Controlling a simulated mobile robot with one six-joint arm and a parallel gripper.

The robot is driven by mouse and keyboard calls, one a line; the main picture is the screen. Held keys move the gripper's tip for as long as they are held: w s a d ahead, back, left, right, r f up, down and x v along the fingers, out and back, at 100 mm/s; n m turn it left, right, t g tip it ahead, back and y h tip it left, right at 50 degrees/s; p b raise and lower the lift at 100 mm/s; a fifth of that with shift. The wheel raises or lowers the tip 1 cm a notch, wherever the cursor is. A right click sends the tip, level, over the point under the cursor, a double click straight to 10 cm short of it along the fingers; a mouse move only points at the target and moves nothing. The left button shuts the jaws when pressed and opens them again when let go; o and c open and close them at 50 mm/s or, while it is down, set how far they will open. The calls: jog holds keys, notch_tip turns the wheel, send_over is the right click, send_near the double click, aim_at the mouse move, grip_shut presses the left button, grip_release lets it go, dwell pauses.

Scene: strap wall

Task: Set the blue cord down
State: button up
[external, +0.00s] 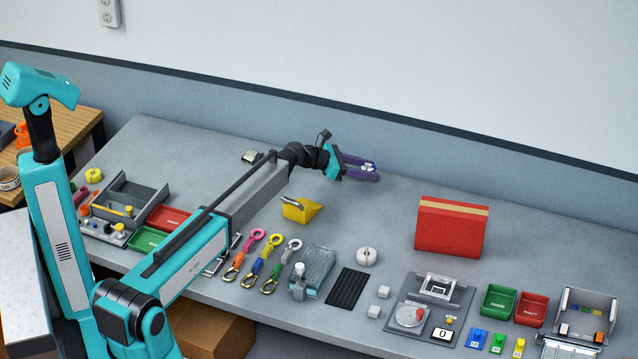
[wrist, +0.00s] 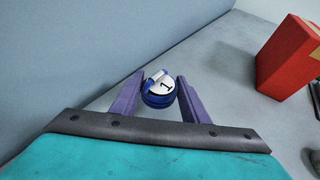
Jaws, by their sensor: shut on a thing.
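The blue cord (wrist: 157,101) is a small blue coil with a white tag marked "1". In the wrist view it sits between the two purple fingers of my gripper (wrist: 160,82), which is shut on it. In the external view my gripper (external: 362,171) is over the back of the grey table, near the wall, pointing right. Only a little of the blue and white cord (external: 370,164) shows there at the fingertips. The exact height of the cord above the table is hard to tell.
A red box (external: 451,230) stands to the right of my gripper; it also shows in the wrist view (wrist: 288,57). A yellow wedge (external: 301,210) lies nearer the front. Straps, trays and a grey panel (external: 431,308) fill the front. The table between gripper and red box is bare.

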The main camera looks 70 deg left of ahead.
aim_at(366, 186)
jog(key=shift+f+p, duration=0.45)
jog(key=shift+f, duration=1.4)
jog(key=shift+f, duration=0.1)
jog(key=o, duration=1.1)
jog(key=shift+b+v, duration=1.4)
jog(key=shift+v, duration=4.65)
